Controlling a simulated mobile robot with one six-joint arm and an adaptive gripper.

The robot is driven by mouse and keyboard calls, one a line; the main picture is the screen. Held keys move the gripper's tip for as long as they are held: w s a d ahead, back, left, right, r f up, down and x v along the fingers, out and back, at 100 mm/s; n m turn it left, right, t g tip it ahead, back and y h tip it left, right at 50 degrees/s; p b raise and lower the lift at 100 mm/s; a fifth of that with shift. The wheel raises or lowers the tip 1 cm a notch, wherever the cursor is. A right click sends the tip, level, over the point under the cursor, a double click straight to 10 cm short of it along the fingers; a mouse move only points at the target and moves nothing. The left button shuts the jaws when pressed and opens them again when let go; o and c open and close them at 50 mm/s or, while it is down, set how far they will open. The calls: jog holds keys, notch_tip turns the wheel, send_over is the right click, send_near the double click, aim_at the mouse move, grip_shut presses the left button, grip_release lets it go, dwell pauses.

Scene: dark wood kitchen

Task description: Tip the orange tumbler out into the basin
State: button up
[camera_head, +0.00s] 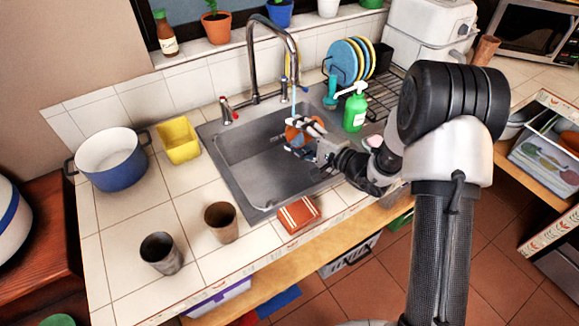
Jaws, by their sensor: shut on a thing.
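The orange tumbler (297,130) is held over the right part of the metal basin (245,178). My gripper (304,139) reaches in from the right and is shut on the tumbler, with its fingers partly covering it. The tumbler appears tilted, with a rounded orange face visible; whether anything is inside it cannot be told. The curved faucet (292,45) stands behind the basin, and its spout end is just above the tumbler.
A green soap bottle (355,112) stands right of my gripper, near a dish rack with plates (342,62). A brown cup (221,222), a grey cup (161,253), a red-orange box (298,214), a yellow container (178,140) and a blue pot (112,172) stand around the basin.

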jog(key=shift+s+a+n+b, duration=0.2)
jog(key=shift+n+b, duration=0.3)
jog(key=shift+b, duration=0.55)
